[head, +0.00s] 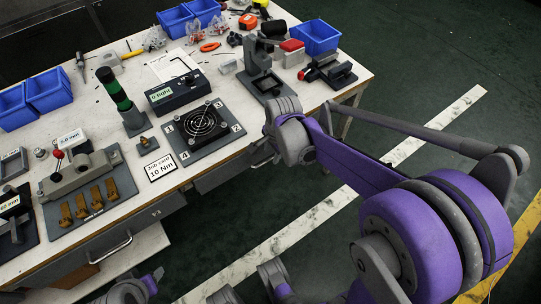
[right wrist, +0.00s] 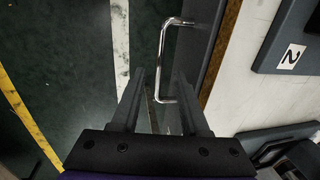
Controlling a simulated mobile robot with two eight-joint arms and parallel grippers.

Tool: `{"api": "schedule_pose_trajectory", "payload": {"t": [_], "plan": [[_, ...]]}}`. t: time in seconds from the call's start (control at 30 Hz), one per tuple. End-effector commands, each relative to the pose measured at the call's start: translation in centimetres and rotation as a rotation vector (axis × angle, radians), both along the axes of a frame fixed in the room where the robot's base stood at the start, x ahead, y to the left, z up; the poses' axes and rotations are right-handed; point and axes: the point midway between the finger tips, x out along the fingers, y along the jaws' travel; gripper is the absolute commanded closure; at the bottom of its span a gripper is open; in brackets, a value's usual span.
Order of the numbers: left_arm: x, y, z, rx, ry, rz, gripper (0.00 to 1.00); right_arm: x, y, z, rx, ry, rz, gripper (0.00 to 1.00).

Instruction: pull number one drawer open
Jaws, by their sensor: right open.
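One drawer front (head: 225,173) lies below the fan plate, with a small metal handle (head: 262,161) beside my right arm. In the right wrist view a chrome bar handle (right wrist: 161,55) stands out from a dark drawer front (right wrist: 208,50). My right gripper (right wrist: 160,80) is open and empty, with the near end of the bar between its fingers in the picture. I cannot tell whether they touch. Another handle (head: 110,250) is further left. I cannot read which drawer is number one. My left gripper's fingers do not show.
The bench top (head: 205,75) holds a fan plate (head: 205,152) with numbered corners, a green-and-black post (head: 120,95), a lever press (head: 262,75) and blue bins (head: 315,37). The dark floor (head: 450,60) in front of the bench is clear, with white and yellow stripes.

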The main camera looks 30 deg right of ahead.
Motion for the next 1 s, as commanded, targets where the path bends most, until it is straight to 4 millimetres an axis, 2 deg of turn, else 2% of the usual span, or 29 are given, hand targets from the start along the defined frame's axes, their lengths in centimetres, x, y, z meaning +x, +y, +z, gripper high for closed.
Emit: {"api": "schedule_pose_trajectory", "payload": {"t": [0.03, 0.17, 0.47, 0.5, 0.57, 0.73, 1.0], "plan": [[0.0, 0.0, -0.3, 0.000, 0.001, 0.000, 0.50, 0.1, 0.0, -0.8, 0.000, 0.001, 0.001, 0.55], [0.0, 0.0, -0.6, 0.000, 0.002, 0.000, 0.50, 0.3, 0.0, -1.7, 0.000, 0.000, 0.001, 0.55], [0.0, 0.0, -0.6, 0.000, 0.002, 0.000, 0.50, 0.3, 0.1, -1.9, 0.000, 0.000, 0.001, 0.55], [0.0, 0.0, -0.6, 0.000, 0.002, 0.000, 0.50, 0.3, 0.1, -1.9, 0.000, 0.000, 0.001, 0.57], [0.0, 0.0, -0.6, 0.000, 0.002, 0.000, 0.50, 0.3, 0.1, -1.9, 0.000, 0.000, 0.001, 0.68], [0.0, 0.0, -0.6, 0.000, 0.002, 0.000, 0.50, 0.3, 0.1, -1.9, 0.000, 0.000, 0.001, 0.98], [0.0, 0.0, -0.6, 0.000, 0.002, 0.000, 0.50, 0.3, 0.1, -1.9, 0.000, 0.000, 0.001, 1.00]]}}
